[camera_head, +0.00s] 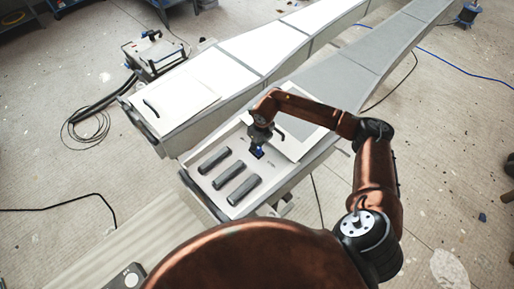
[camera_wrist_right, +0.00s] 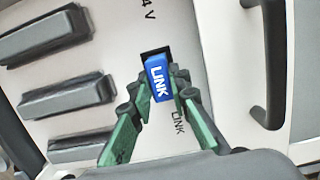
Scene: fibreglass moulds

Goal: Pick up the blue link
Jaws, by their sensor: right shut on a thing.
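The blue link (camera_wrist_right: 158,79) is a small blue block with the white word LINK on it. In the right wrist view it sits at a dark rectangular slot in a pale panel (camera_wrist_right: 215,60). My right gripper (camera_wrist_right: 160,88) has its green-sided fingers on both sides of the link and is shut on it. I cannot tell whether the link is clear of the slot. My left gripper is not in view.
A dark handle (camera_wrist_right: 268,65) stands at the right in the wrist view. A second long mould (camera_head: 262,47) runs alongside. Cables (camera_head: 88,125) lie on the floor.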

